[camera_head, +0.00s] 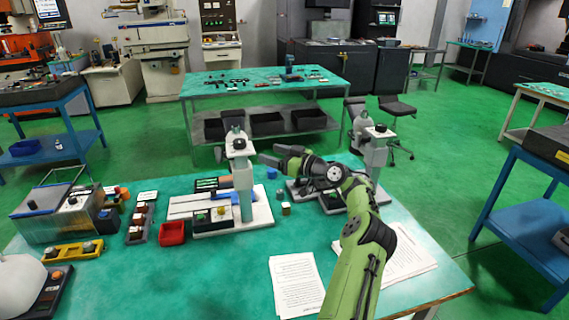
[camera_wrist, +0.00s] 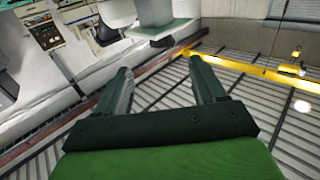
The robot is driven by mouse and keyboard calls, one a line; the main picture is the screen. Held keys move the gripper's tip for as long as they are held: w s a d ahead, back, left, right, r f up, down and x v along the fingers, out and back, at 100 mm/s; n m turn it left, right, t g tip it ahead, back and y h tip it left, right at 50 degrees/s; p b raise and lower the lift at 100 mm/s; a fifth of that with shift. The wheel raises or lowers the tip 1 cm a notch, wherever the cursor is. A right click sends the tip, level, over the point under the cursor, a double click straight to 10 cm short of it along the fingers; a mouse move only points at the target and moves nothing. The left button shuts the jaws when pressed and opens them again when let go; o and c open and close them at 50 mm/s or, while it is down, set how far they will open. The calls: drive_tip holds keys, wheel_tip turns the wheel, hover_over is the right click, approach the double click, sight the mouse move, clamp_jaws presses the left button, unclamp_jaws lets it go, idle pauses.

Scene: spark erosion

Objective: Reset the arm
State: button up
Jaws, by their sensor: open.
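My green arm reaches up over the right part of the green-topped table (camera_head: 210,285). My gripper (camera_head: 270,154) is at its far end, dark, pointing left above the back of the table. It is beside the head of the left white-and-grey stand (camera_head: 238,150). I cannot tell in the head view whether it touches that stand. In the wrist view the two fingers of my gripper (camera_wrist: 160,82) stand apart with nothing between them. Behind them are a ribbed ceiling and a yellow beam (camera_wrist: 240,75).
A second stand (camera_head: 372,150) is close behind my arm. A red bin (camera_head: 172,233), a grey box (camera_head: 60,212) and small holders are at the left. Paper sheets (camera_head: 296,285) lie at the front. Another green table (camera_head: 265,82) stands behind, with floor between.

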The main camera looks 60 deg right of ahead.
drive_tip(key=s, duration=0.3)
drive_tip(key=shift+s+d, duration=0.1)
drive_tip(key=shift+s, duration=0.3)
